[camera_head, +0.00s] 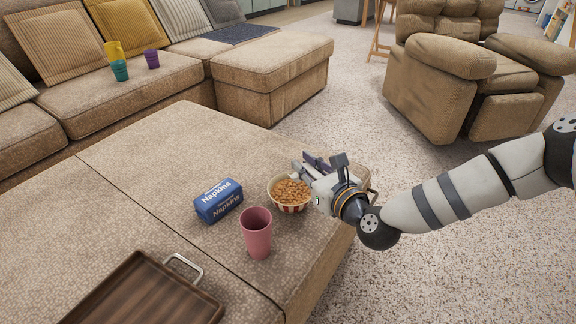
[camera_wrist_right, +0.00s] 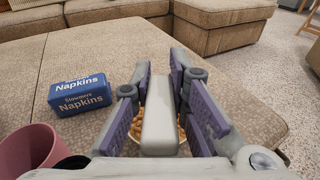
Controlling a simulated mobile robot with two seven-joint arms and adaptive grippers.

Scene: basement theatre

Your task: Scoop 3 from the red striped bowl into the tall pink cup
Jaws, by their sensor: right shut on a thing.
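The red and white striped bowl (camera_head: 291,208) stands on the brown ottoman, filled with small orange-brown snack pieces (camera_head: 290,190). The tall pink cup (camera_head: 257,234) stands upright in front of it, to the left; its rim also shows in the wrist view (camera_wrist_right: 32,148). My right gripper (camera_head: 312,164) is just behind and right of the bowl. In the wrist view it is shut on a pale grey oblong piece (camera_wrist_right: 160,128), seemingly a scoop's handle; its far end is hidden. The bowl is mostly hidden behind my fingers there. My left gripper is out of view.
A blue napkins pack (camera_head: 219,201) lies left of the bowl. A brown tray (camera_head: 145,292) with a metal handle is at the front left. A basket-like thing (camera_head: 362,176) is partly hidden behind my right wrist. The ottoman's back left area is clear.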

